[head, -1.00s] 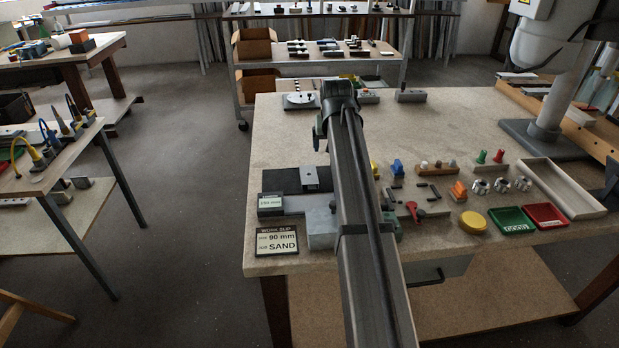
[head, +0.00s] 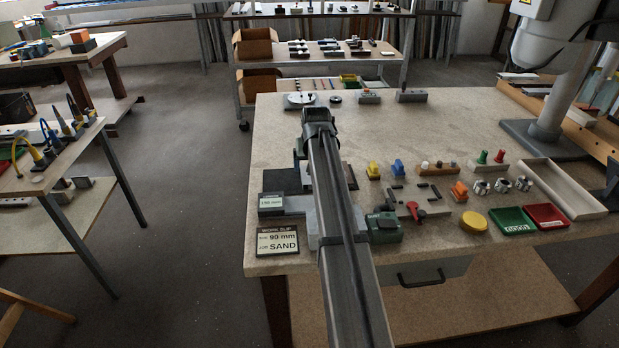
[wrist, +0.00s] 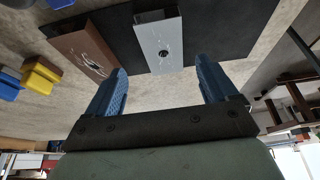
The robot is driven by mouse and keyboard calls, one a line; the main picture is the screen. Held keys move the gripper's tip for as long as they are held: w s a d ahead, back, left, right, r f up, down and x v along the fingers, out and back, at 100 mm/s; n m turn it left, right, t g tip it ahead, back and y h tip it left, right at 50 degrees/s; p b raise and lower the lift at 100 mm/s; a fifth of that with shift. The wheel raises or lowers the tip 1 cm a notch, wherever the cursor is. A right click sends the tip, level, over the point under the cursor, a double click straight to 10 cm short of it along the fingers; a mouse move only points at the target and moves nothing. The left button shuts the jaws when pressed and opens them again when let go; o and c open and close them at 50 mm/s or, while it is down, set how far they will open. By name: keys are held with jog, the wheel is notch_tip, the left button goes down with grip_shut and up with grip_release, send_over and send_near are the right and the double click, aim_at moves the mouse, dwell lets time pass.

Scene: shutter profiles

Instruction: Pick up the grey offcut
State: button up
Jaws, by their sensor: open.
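The grey offcut (wrist: 160,45) is a short pale grey profile piece with a dark round hole in its face and a hollow end. It lies on a black mat (wrist: 215,35) in the wrist view. My gripper (wrist: 161,66) has two blue ribbed fingers spread wide. The offcut appears beyond the fingertips, between their lines and apart from both. In the head view my arm covers most of the offcut and the black mat (head: 280,180) shows beside it.
A brown profile piece (wrist: 86,52) lies left of the offcut in the wrist view, close to the left finger's line. Yellow blocks (wrist: 38,78) lie farther left. In the head view, a work slip (head: 277,241) and a green device (head: 384,228) flank my arm.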

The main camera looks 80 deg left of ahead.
jog(key=shift+s+x, duration=0.15)
jog(key=shift+x, duration=1.15)
jog(key=shift+s+x, duration=0.1)
jog(key=shift+x, duration=1.15)
jog(key=shift+c, duration=0.2)
jog(key=c, duration=1.1)
